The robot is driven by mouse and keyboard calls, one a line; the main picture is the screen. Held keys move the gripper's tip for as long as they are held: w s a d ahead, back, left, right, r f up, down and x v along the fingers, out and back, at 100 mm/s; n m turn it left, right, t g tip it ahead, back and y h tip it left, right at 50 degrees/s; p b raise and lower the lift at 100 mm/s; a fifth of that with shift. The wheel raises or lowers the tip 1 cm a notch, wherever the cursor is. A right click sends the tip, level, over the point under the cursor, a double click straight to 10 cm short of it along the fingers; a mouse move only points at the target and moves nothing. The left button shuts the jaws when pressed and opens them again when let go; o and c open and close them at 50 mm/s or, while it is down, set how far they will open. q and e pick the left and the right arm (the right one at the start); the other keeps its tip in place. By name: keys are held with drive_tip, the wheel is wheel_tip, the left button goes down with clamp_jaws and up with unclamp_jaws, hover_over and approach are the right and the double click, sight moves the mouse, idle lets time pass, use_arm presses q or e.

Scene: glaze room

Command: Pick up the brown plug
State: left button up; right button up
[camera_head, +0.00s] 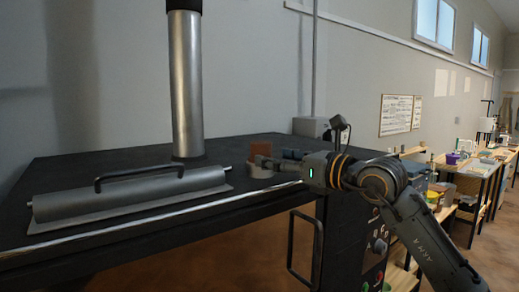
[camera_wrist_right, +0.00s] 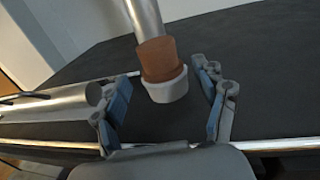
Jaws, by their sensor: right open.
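The brown plug (camera_wrist_right: 157,58) sits upright in a short white ring or cup (camera_wrist_right: 168,88) on the dark top of the kiln-like unit. In the right wrist view it stands between and just beyond the two blue-padded fingers of my right gripper (camera_wrist_right: 165,105), which is open and empty. In the head view the plug (camera_head: 260,149) shows above the white ring (camera_head: 261,170), partly hidden by my right gripper (camera_head: 268,163), whose fingers reach it from the right. Whether the fingers touch the ring cannot be told there. My left gripper is in neither view.
A metal cylinder with a black handle (camera_head: 130,192) lies along the front left of the dark top (camera_head: 90,163). A vertical metal pipe (camera_head: 186,95) rises behind it. A grey box (camera_head: 310,127) stands at the back right. A front rail (camera_head: 150,217) runs along the edge.

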sight(269, 151)
drive_tip(key=w+a+r+p, duration=0.1)
drive_tip(key=p, duration=0.1)
drive_tip(key=shift+w+a+r+p, duration=0.3)
drive_tip(key=shift+w+r+p, duration=0.05)
drive_tip(key=shift+p+x, duration=0.45)
drive_tip(key=shift+x, duration=0.65)
drive_tip(key=shift+w+a+f, duration=0.2)
drive_tip(key=shift+f, duration=0.05)
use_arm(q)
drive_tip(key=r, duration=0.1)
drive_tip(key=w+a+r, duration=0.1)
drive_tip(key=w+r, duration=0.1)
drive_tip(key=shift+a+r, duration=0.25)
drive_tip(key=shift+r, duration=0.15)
use_arm(e)
drive_tip(key=shift+f, duration=0.1)
drive_tip(key=shift+d, duration=0.15)
drive_tip(key=c, duration=1.2)
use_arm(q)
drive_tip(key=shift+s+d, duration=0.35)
use_arm(e)
drive_tip(key=shift+c, duration=0.4)
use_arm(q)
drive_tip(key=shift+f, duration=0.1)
